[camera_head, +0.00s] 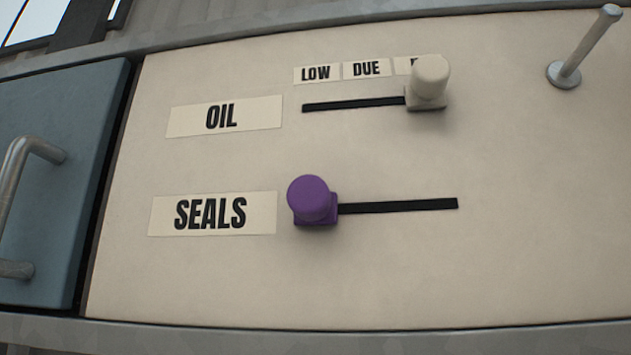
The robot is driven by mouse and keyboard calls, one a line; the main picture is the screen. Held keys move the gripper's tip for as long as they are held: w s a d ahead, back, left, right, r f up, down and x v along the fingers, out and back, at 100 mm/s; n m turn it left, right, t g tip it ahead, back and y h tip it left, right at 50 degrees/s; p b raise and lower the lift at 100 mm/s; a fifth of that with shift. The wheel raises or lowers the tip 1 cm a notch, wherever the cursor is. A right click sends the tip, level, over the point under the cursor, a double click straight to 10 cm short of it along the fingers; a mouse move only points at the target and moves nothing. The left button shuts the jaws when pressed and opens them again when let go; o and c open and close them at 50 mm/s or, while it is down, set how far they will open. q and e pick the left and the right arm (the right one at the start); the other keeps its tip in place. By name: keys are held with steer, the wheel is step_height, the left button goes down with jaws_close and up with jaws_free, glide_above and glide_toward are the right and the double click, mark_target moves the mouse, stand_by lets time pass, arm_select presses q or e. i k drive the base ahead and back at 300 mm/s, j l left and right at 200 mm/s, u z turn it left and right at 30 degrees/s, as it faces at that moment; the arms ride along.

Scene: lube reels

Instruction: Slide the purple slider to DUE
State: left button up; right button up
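The purple slider (310,199) has a round knob on a small square base. It sits at the left end of the lower black slot (400,207), to the right of the SEALS label (212,213). The DUE label (366,69) is above the upper slot, between the LOW label (316,74) and a third label mostly hidden by a cream knob. No labels show directly above the lower slot. Neither of my grippers is in view.
A cream slider (430,82) stands at the right end of the upper slot (350,104), beside the OIL label (224,116). A metal peg (588,45) sticks out at the upper right. A blue door (85,190) with a metal handle (12,180) is at the left.

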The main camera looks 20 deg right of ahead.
mark_target(310, 200)
steer(key=k+j+z, duration=0.2)
steer(key=z, duration=0.7)
steer(key=k+z, duration=0.3)
steer(key=k, duration=0.15)
steer(key=k+z, duration=0.25)
steer(key=k, duration=0.6)
